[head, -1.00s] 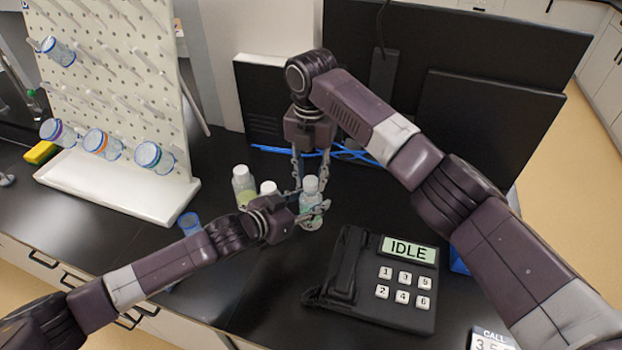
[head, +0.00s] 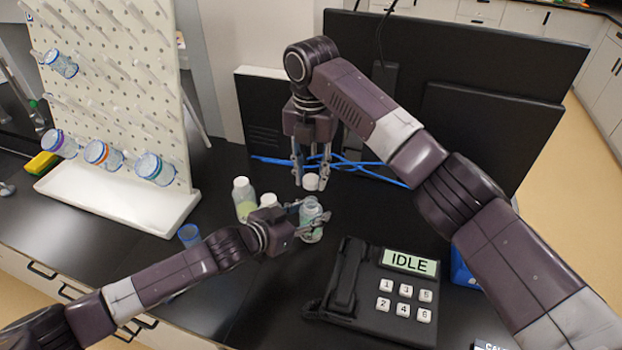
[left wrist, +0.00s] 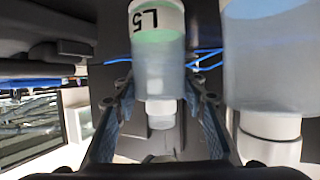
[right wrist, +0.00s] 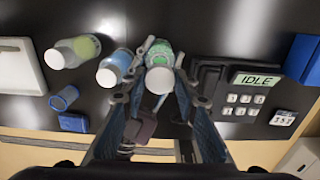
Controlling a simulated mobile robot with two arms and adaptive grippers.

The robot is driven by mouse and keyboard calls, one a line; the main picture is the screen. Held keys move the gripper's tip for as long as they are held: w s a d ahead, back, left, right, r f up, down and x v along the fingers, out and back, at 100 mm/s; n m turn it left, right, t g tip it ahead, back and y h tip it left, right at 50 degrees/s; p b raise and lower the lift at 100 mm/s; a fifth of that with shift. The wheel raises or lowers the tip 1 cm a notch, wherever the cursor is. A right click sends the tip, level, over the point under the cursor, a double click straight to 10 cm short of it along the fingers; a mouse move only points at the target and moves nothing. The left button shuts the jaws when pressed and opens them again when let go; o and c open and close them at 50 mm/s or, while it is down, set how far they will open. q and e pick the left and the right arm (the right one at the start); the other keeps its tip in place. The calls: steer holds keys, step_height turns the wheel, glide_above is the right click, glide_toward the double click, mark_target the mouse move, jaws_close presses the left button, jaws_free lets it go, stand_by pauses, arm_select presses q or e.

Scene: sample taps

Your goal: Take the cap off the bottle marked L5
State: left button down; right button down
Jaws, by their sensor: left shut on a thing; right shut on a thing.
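My left gripper (head: 313,214) is shut around the bottle, which stands upright. My right gripper (head: 311,178) points down from above, shut on the white cap (head: 311,182). The cap is above the bottle's open neck, with a gap between them. In the right wrist view the cap (right wrist: 159,80) sits between the fingertips, partly covering the bottle.
A capped bottle with yellow-green contents (head: 244,201) and a blue one (right wrist: 115,68) stand just left of L5. A blue cup (head: 189,235) is further left, near a pegboard rack (head: 125,90). A phone marked IDLE (head: 375,285) stands at front right. Blue cables (head: 350,163) lie behind.

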arm_select(q)
steer(key=c, duration=1.1)
jaws_free()
steer(key=shift+c, duration=0.2)
